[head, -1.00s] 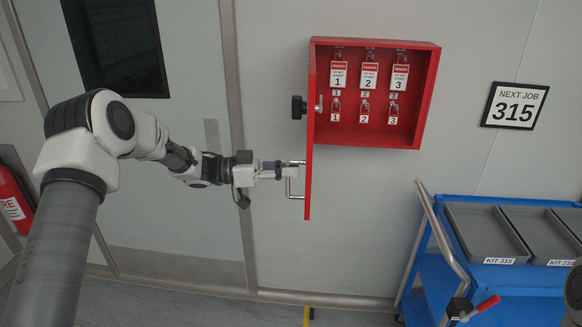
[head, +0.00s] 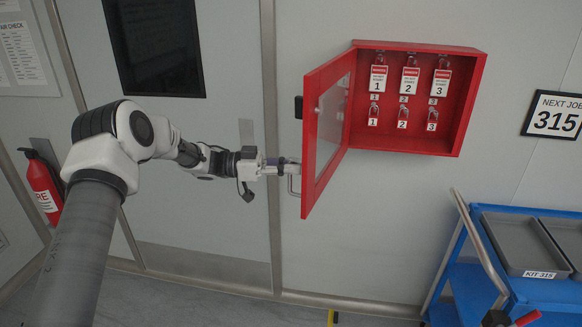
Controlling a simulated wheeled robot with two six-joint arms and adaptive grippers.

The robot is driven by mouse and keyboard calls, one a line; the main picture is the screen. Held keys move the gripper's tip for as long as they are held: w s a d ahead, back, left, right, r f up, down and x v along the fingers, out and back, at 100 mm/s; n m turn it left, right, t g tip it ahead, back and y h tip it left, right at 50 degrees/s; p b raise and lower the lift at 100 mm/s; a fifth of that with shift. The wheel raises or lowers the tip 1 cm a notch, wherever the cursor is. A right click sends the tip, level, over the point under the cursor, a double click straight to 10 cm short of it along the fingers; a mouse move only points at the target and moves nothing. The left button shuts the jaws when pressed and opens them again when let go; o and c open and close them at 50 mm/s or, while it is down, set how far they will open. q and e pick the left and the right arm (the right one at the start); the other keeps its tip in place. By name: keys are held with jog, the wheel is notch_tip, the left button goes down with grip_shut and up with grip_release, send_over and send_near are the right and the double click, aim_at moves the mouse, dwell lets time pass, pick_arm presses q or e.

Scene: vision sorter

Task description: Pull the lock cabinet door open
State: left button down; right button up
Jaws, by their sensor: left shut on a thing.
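The red lock cabinet (head: 472,110) hangs on the wall with its door (head: 308,160) standing wide open to the left. The door's inner face and its window (head: 333,123) show. My left gripper (head: 285,167) is shut on the metal door handle (head: 294,187) on the door's outer side, near its free edge. The grip itself is partly hidden at this small size. Inside the cabinet hang padlocks (head: 403,114) and red-and-white tags (head: 409,80) numbered 1, 2 and 3. My right gripper is not in view.
A blue cart (head: 535,290) with grey trays (head: 520,243), one labelled KIT 315, stands at lower right. A "NEXT JOB 315" sign (head: 555,115) is on the wall. A fire extinguisher (head: 43,185) hangs at left.

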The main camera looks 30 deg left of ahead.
pick_arm(q)
jog(key=c, duration=1.2)
grip_release()
jog(key=v, duration=1.2)
